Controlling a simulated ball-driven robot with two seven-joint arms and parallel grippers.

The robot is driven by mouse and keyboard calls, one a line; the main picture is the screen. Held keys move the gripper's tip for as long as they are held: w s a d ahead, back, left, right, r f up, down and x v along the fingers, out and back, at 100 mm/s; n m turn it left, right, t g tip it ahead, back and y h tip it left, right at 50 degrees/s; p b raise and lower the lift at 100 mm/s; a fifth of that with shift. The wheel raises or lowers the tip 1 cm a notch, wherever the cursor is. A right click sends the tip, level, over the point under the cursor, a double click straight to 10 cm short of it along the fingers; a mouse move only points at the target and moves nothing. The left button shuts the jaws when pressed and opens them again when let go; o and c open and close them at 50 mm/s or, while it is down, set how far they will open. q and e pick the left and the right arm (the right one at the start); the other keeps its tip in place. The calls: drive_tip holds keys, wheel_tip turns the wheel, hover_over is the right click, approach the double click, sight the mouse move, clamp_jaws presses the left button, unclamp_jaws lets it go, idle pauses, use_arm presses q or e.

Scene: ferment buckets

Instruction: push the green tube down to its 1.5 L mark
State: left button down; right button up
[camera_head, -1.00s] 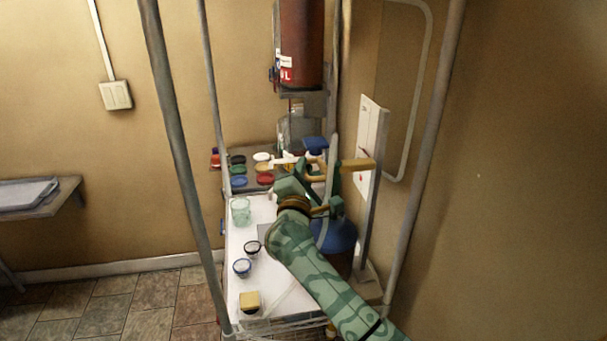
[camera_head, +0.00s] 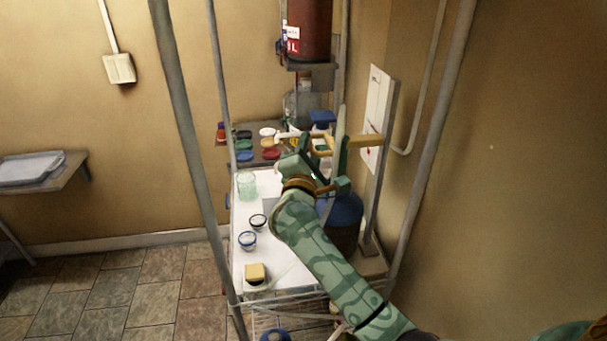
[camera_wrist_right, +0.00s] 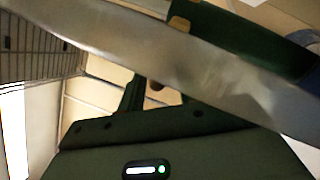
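A pale grey-green tube (camera_head: 341,122) stands upright beside the wooden arm of a white board, its lower part running down by a blue-topped vessel (camera_head: 341,208). I take it for the green tube; no volume marks can be read on it. My right gripper (camera_head: 318,163) is at the tube, above and left of the vessel. In the right wrist view a blurred translucent strip (camera_wrist_right: 175,58), likely the tube, crosses close to the camera. Whether the fingers close on it cannot be told. My left gripper is not in view.
The white board (camera_head: 375,110) with its wooden arm (camera_head: 365,141) stands right of my gripper. Metal posts (camera_head: 185,150) flank the rack. Coloured lids lie behind.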

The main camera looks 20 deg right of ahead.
drive_tip(key=b+v, duration=0.3)
drive_tip(key=v, duration=1.2)
drive_tip(key=shift+r, duration=0.15)
